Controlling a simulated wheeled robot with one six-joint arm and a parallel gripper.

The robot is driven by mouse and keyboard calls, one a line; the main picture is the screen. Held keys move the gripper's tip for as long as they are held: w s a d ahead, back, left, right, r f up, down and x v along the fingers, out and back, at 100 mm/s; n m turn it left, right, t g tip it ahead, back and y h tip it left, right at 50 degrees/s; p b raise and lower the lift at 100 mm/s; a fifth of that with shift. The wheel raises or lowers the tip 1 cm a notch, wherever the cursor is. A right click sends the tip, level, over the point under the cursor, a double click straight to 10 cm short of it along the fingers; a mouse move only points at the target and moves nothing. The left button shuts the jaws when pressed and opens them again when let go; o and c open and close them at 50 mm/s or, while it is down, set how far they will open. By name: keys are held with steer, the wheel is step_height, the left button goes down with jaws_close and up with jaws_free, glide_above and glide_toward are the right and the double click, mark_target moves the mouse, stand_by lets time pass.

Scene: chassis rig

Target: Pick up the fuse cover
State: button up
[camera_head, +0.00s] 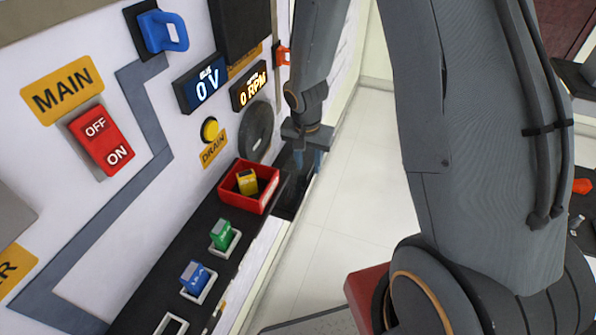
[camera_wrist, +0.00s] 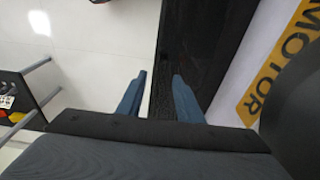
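A red open-topped box (camera_head: 248,188) stands on the black ledge, around a yellow fuse (camera_head: 247,181). It may be the fuse cover; no other part stands out clearly as one. A green fuse (camera_head: 221,235) and a blue fuse (camera_head: 195,277) sit in white-rimmed slots nearer me. My gripper (camera_head: 308,164) is beyond and to the right of the red box, apart from it, at the far end of the ledge. In the wrist view its two blue fingers (camera_wrist: 160,76) are spread with nothing between them, over the black ledge. The red box is not in the wrist view.
The white panel carries a red OFF/ON switch (camera_head: 101,141), a blue handle (camera_head: 163,31), a yellow button (camera_head: 210,130) and displays. An empty slot (camera_head: 172,325) is nearest me. A MOTOR label (camera_wrist: 287,62) is right of the ledge.

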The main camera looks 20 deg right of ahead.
steer(key=shift+f, duration=0.4)
jaws_close()
steer(key=shift+d+r, duration=0.1)
